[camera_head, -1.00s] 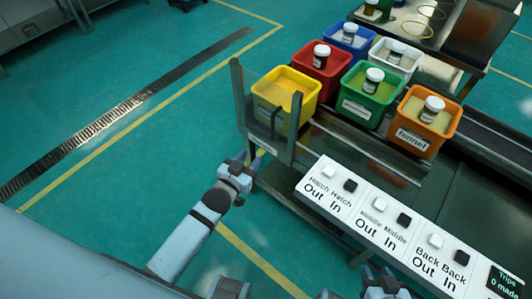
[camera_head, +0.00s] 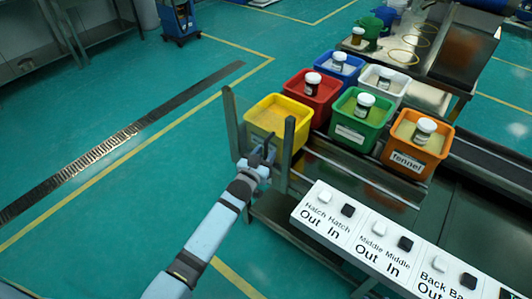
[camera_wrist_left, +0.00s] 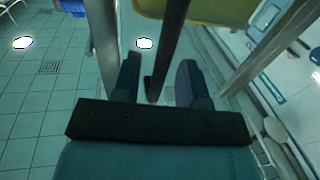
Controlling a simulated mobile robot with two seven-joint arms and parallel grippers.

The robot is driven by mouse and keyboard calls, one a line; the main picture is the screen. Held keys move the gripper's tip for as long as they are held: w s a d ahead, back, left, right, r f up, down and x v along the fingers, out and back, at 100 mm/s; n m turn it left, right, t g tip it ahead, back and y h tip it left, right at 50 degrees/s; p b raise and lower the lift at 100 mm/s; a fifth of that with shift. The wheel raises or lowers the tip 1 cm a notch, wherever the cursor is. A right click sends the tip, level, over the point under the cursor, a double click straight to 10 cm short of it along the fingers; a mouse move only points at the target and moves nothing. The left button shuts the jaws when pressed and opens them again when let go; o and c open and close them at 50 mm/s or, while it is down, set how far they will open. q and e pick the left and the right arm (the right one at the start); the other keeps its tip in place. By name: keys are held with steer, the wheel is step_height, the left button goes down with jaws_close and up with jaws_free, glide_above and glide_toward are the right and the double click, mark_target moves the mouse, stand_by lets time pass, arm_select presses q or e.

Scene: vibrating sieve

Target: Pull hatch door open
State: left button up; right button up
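The hatch is a grey metal frame in front of the yellow bin in the head view, with a left upright (camera_head: 231,118) and a right upright (camera_head: 287,147). My left gripper (camera_head: 261,155) is at the front of the hatch, between these uprights. In the left wrist view its two fingers (camera_wrist_left: 158,78) are apart, with a dark bar (camera_wrist_left: 168,45) that looks like the door's handle between them. I see a gap on each side of the bar. The gripper hides most of the door panel in the head view. My right gripper is not clearly visible.
A yellow bin (camera_head: 262,112) stands behind the hatch, beside red (camera_head: 318,100), green (camera_head: 350,128) and orange (camera_head: 402,163) bins with jars. A white button panel (camera_head: 335,232) lies to the right. The green floor left of the hatch is clear.

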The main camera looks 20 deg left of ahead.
arm_select(q)
steer(key=shift+w+d, duration=0.1)
steer(key=shift+w, duration=0.45)
jaws_close()
steer(key=shift+s, duration=0.1)
